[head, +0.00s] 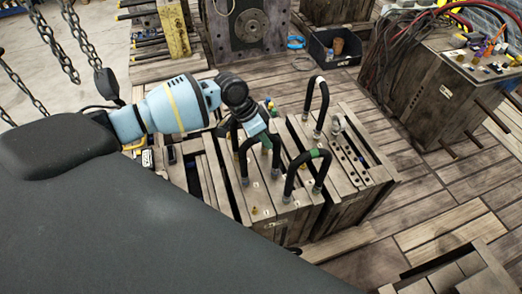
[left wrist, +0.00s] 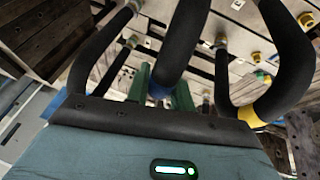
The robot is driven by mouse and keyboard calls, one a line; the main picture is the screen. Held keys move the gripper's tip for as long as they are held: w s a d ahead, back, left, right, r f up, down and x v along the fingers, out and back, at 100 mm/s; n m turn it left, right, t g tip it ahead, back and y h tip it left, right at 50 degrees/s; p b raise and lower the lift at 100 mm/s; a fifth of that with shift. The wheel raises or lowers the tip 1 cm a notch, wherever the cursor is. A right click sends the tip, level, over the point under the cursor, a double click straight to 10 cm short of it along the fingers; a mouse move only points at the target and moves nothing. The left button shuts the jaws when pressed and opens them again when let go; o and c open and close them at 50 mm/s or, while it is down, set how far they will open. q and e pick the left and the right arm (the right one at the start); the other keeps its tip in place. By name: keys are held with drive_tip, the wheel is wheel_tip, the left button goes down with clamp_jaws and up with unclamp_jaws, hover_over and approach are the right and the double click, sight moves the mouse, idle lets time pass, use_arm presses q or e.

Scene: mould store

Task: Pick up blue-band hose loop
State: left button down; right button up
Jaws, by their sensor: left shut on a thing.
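The blue-band hose loop is a thick black hose with a blue band (left wrist: 158,90), in the middle of the left wrist view. My left gripper (left wrist: 161,94) has its green fingers on either side of the band and is shut on the loop. In the head view my left gripper (head: 262,138) is over the top of this black loop (head: 243,164), which stands on a wooden-looking mould block. The gripper hides the band there. My right gripper is not in view.
A green-band loop (head: 308,160) stands close to the right, and a white-band loop (head: 318,95) behind it. A yellow-band loop (left wrist: 250,117) is close beside my left gripper. A dark bin (head: 335,47) and a hose-laden block (head: 440,85) stand farther back. Chains hang at left.

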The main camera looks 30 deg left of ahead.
use_arm(q)
drive_tip(key=shift+r, duration=0.15)
drive_tip(key=shift+r, duration=0.3)
wheel_tip(320, 180, up, 3)
drive_tip(key=shift+r, duration=0.1)
drive_tip(key=s+a+r, duration=0.1)
drive_tip(key=s+a, duration=0.8)
drive_tip(key=s, duration=0.3)
drive_tip(key=shift+s+a, duration=0.3)
drive_tip(key=shift+a, duration=0.05)
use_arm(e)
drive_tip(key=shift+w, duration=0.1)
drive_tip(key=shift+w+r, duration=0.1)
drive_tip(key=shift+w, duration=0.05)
